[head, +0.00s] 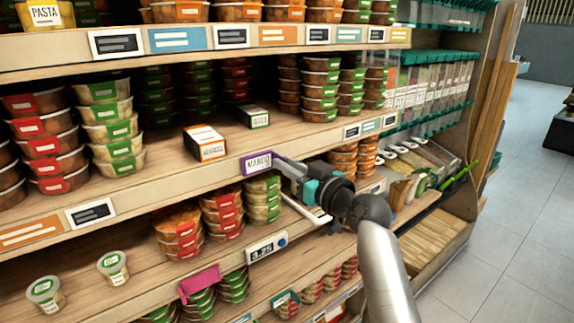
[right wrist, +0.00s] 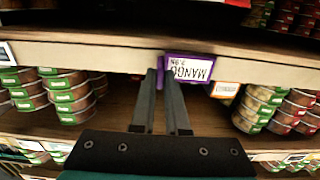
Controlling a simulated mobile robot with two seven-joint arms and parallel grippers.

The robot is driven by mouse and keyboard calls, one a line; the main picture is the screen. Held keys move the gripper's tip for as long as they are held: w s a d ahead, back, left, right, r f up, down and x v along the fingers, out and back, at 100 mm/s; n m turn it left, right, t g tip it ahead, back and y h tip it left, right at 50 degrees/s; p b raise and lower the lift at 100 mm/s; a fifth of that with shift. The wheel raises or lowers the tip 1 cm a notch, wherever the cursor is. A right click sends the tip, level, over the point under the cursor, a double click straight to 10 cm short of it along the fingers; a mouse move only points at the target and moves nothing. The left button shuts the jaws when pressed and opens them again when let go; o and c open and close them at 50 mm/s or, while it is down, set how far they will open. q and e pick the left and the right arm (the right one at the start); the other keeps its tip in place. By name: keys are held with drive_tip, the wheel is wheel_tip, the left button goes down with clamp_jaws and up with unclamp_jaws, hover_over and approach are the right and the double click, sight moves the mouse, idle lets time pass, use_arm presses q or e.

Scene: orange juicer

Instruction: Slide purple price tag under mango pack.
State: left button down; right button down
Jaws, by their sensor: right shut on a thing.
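The purple price tag (head: 257,162) reads MANGO and sits at the front edge of the middle shelf. It also shows in the right wrist view (right wrist: 189,68). My right gripper (head: 281,163) is shut on one side end of the tag; its two narrow fingers (right wrist: 163,76) reach to the tag's purple border in the right wrist view. Two small boxes stand on the shelf above: an orange-and-black one (head: 205,144) and a green-and-black one (head: 253,116). Their print is too small to tell which is the mango pack. My left gripper is not in view.
Stacked tubs with red and green labels (head: 112,125) fill the left of the middle shelf. A white 3.25 tag (head: 267,247) hangs on the shelf edge below. Bare shelf shows around the two small boxes. Clear bins (head: 425,85) stand at the right.

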sight(259, 162)
idle(0.8)
